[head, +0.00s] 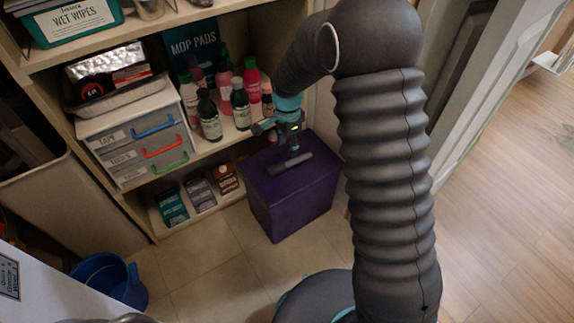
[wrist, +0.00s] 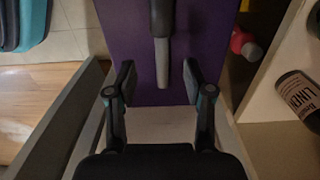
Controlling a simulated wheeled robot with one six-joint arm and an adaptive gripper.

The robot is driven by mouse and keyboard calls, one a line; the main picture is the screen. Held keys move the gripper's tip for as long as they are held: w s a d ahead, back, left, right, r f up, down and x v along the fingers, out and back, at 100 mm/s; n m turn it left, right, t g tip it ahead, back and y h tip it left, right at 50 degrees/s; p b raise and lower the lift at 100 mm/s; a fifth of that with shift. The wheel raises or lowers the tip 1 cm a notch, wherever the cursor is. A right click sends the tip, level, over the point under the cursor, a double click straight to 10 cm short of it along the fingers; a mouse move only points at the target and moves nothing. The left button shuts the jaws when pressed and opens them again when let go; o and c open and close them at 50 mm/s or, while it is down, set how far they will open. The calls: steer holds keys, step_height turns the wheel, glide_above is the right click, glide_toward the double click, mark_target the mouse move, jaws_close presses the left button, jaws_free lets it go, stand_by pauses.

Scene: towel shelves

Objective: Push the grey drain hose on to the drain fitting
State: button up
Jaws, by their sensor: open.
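A short grey rod-like piece (head: 290,165) lies on top of a purple box (head: 285,200). In the wrist view the grey piece (wrist: 162,62) runs into a thicker dark part (wrist: 162,18) at the top edge, over the purple surface (wrist: 125,25). I cannot tell whether these are the drain hose and its fitting; no other hose or fitting is recognisable. My gripper (head: 291,143) is just above the box. In the wrist view my gripper (wrist: 159,75) is open and empty, with the grey end between its fingertips in the picture, clear of both.
Shelves with bottles (head: 225,108), a drawer unit (head: 140,135) and boxes stand left of and behind the purple box. A blue bucket (head: 108,278) is on the floor at lower left. Tiled floor (head: 205,270) is clear before the box. A labelled bottle (wrist: 300,95) is at wrist right.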

mark_target(287, 163)
steer(key=shift+w+f, duration=0.1)
steer(key=shift+f, duration=4.25)
jaws_close()
